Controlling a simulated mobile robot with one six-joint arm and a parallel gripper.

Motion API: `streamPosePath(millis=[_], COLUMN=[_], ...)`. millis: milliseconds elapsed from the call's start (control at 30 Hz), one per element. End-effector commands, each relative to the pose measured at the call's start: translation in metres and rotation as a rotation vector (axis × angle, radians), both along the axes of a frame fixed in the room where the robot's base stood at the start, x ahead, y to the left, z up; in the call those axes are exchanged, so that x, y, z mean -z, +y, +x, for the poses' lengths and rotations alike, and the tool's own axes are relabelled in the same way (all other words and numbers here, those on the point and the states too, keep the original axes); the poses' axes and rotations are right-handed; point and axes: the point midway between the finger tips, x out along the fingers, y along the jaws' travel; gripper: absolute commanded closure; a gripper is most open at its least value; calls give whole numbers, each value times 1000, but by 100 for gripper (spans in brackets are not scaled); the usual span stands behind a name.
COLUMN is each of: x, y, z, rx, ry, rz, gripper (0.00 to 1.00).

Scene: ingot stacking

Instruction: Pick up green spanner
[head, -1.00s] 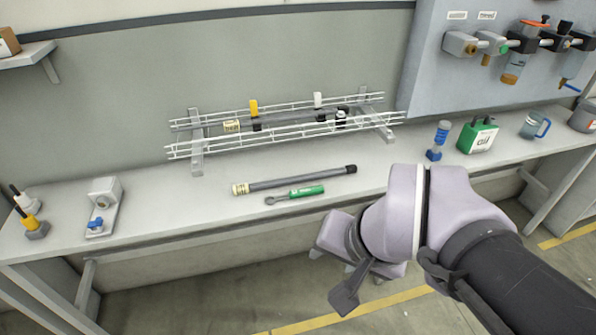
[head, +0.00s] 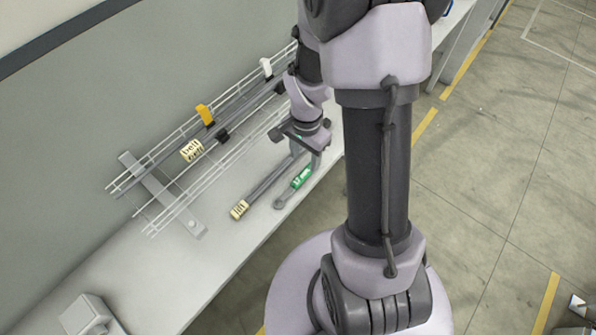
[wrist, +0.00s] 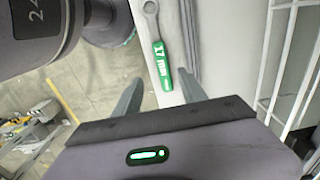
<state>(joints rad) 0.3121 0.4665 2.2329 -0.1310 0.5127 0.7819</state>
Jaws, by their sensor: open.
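The green spanner (head: 300,178) lies flat on the light bench near its front edge, its grey ring end toward the lower left. In the wrist view the spanner (wrist: 161,62) shows its green handle marked "17 mm", with the ring end at the top. My gripper (head: 306,152) is above the bench at the handle end of the spanner. In the wrist view my gripper (wrist: 163,88) is open, with its two fingers on either side of the handle's lower part. Nothing is held. I cannot tell the height left between fingers and handle.
A dark grey rod (head: 262,187) with a cream label lies on the bench close beside the spanner. A wire rack (head: 150,222) with a labelled rod and yellow and white clips stands behind it. The bench front edge is close to the spanner; open floor (head: 480,200) lies to the right.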

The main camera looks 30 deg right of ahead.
Motion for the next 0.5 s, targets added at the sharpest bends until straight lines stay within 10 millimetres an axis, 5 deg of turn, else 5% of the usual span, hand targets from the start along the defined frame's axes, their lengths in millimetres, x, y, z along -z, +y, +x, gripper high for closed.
streamPosePath(millis=[33,267,500], x=[17,40,85], y=[0,1,2], z=[-1,0,2], rx=[-1,-1,-2], ry=[2,0,1], rz=[0,0,1], gripper=[51,51,51])
